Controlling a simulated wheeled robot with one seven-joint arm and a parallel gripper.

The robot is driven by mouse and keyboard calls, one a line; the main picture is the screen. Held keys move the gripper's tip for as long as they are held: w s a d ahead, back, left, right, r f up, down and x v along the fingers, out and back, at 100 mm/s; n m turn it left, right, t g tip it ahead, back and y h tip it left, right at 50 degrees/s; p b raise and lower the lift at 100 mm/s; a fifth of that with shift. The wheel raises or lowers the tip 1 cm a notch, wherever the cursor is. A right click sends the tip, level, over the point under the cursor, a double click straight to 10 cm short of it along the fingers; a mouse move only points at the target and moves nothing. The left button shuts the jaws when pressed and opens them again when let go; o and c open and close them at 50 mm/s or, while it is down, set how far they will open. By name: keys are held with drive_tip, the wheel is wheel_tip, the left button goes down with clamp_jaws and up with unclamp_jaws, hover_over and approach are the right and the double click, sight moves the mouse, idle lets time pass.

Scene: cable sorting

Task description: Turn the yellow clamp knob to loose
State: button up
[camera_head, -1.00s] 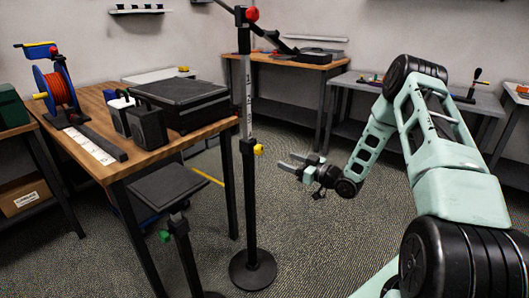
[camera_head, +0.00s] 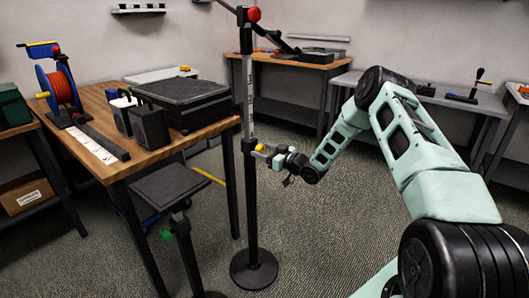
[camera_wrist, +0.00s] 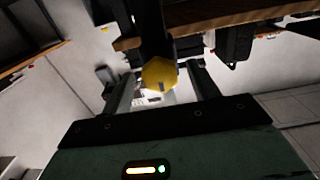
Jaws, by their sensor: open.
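The yellow clamp knob (camera_head: 260,148) sits on the side of the black upright stand (camera_head: 251,200), about halfway up its pole. My gripper (camera_head: 267,154) is at the knob, coming from the right. In the wrist view the yellow knob (camera_wrist: 158,75) is faceted, with a small dark mark on its face. It lies between the two open fingers of my gripper (camera_wrist: 162,90), with a finger to each side. I cannot tell whether either finger touches it. The dark pole runs up behind the knob in the wrist view.
A wooden table (camera_head: 150,158) with a black case (camera_head: 180,100) and a cable reel (camera_head: 58,88) stands left of the pole. A small stool-like stand (camera_head: 172,187) with a green knob is below. A red knob (camera_head: 254,14) tops the pole. Floor to the right is open.

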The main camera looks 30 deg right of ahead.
drive_tip(key=c, duration=1)
drive_tip(key=shift+n+b, duration=0.3)
drive_tip(key=n+b, duration=0.3)
drive_tip(key=shift+f, duration=0.2)
drive_tip(key=n+b, duration=0.5)
drive_tip(key=shift+f+n+b, duration=0.1)
drive_tip(key=shift+n+b, duration=0.25)
drive_tip(key=shift+n, duration=0.05)
drive_tip(key=n+b, duration=0.6)
drive_tip(key=b, duration=0.1)
drive_tip(key=shift+b, duration=0.35)
drive_tip(key=n+b, duration=0.3)
drive_tip(key=b, duration=0.1)
drive_tip(key=shift+n, duration=0.3)
drive_tip(key=shift+n+b, duration=0.4)
drive_tip(key=shift+b, duration=0.1)
drive_tip(key=shift+r, duration=0.2)
